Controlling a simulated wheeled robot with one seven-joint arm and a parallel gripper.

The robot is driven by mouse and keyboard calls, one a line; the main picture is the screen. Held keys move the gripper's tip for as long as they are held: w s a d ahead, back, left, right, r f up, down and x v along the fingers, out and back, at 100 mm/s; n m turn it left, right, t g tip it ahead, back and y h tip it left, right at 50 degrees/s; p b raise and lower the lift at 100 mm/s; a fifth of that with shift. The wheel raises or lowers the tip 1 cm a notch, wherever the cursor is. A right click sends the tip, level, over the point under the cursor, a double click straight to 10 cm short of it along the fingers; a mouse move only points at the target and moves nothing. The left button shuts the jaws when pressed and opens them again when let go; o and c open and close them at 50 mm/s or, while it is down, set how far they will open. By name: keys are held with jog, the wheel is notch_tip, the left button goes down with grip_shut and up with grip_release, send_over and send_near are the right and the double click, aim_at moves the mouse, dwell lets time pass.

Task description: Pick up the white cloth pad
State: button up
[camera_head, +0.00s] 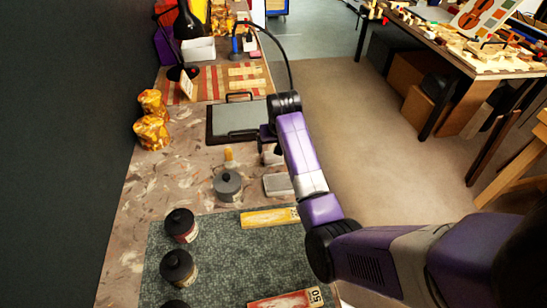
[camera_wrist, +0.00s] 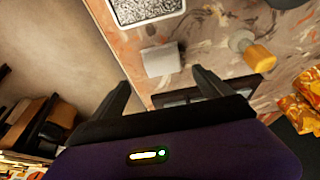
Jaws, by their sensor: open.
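The white cloth pad (camera_wrist: 162,60) shows in the wrist view as a small pale block lying on the mottled bench top, ahead of my fingertips and roughly between their lines. In the head view a pale patch of it (camera_head: 270,157) shows just below my gripper (camera_head: 268,135), partly hidden by my arm. In the wrist view my gripper (camera_wrist: 163,85) is open, with two dark fingers apart and nothing between them. The fingers look apart from the pad; the exact height above it is hard to tell.
A grey framed plate (camera_head: 278,185) lies close to the pad on the near side. A yellow-topped brush or bottle (camera_wrist: 255,54) stands to one side. A dark-framed slab with a handle (camera_head: 238,120) lies beyond. The bench edge is close by.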

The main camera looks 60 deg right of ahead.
jog(key=shift+a+x, duration=0.15)
jog(key=shift+x, duration=1.55)
jog(key=shift+a+x, duration=0.15)
jog(key=shift+x, duration=1.55)
jog(key=shift+w, duration=0.15)
jog(key=c, duration=1.4)
jog(key=shift+c, duration=0.2)
notch_tip(320, 180, up, 20)
